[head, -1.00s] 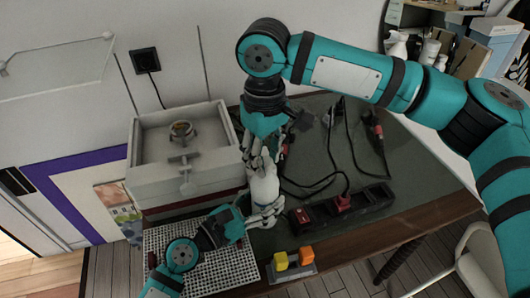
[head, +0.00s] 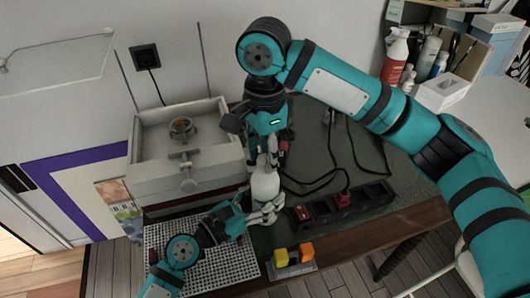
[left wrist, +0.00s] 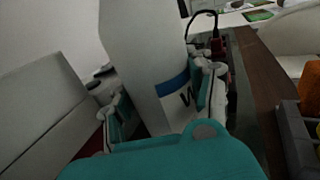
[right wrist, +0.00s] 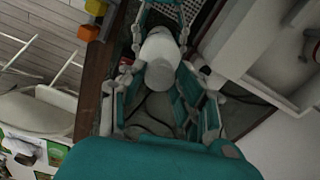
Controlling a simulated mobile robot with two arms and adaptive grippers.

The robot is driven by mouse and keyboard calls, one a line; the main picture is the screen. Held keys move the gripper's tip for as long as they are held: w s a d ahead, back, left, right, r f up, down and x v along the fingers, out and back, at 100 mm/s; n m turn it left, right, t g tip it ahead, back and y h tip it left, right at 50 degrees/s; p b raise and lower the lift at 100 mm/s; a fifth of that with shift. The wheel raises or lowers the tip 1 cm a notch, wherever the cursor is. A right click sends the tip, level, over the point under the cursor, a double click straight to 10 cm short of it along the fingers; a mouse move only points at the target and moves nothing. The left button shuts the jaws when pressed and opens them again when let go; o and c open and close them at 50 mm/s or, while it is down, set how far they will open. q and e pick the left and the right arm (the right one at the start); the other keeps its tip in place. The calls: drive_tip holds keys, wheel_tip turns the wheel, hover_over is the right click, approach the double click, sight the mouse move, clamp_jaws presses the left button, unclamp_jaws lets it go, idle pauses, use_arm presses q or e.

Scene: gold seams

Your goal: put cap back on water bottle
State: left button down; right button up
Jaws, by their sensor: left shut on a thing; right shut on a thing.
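The white water bottle (head: 264,184) stands over the table beside the grey box. My left gripper (head: 258,214) is shut around it from below left. In the left wrist view the bottle (left wrist: 150,60) fills the space between the fingers and shows a blue band with a letter W. My right gripper (head: 264,156) points down at the bottle's top and is shut there. In the right wrist view a pale round end (right wrist: 160,74) sits between the fingertips. The cap cannot be clearly told apart from the bottle top, as the fingers hide the join.
A grey box (head: 150,178) stands close on the left, a perforated white tray (head: 235,262) below it. A black power strip (head: 350,203) with cables lies right. Orange and yellow blocks (head: 293,254) sit at the front edge. Bottles and boxes (head: 440,92) stand at the far right.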

drive_tip(key=m, duration=0.5)
drive_tip(key=o, duration=0.7)
drive_tip(key=shift+r, duration=2.25)
drive_tip(key=shift+c, duration=0.4)
